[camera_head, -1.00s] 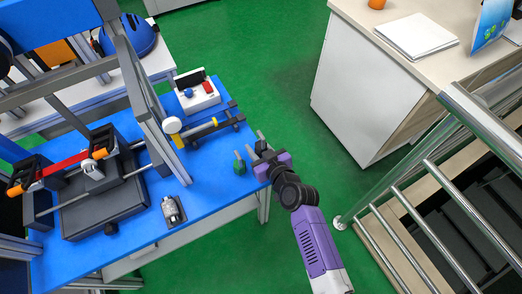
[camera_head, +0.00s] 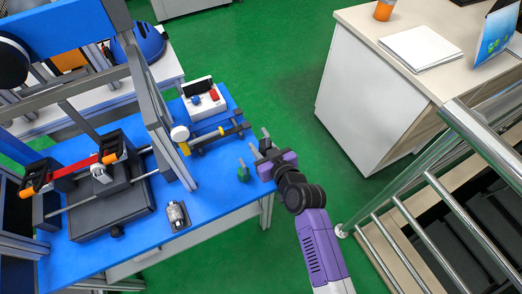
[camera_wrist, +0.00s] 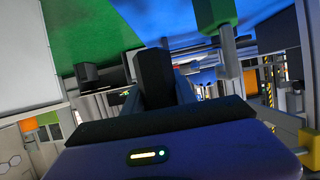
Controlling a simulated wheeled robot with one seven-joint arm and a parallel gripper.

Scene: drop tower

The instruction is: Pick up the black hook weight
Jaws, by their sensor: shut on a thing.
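My gripper (camera_head: 262,160) is shut on the black hook weight (camera_head: 265,145), at the right edge of the blue table (camera_head: 222,188). The weight's grey hook stands up above the jaws. In the wrist view the black weight (camera_wrist: 152,75) is a dark block between my fingers. I cannot tell how far its base is from the table. A green hook weight (camera_head: 243,174) with a grey hook stands on the table just left of my gripper. It also shows in the wrist view (camera_wrist: 214,14), close beside the fingers.
A dark bar fixture (camera_head: 215,136) with yellow parts and a white box (camera_head: 205,101) lie behind. A grey frame with a red-handled device (camera_head: 98,180) stands left. A small metal part (camera_head: 176,215) lies in front. Green floor, a white cabinet (camera_head: 362,105) and metal railings (camera_head: 430,185) lie right.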

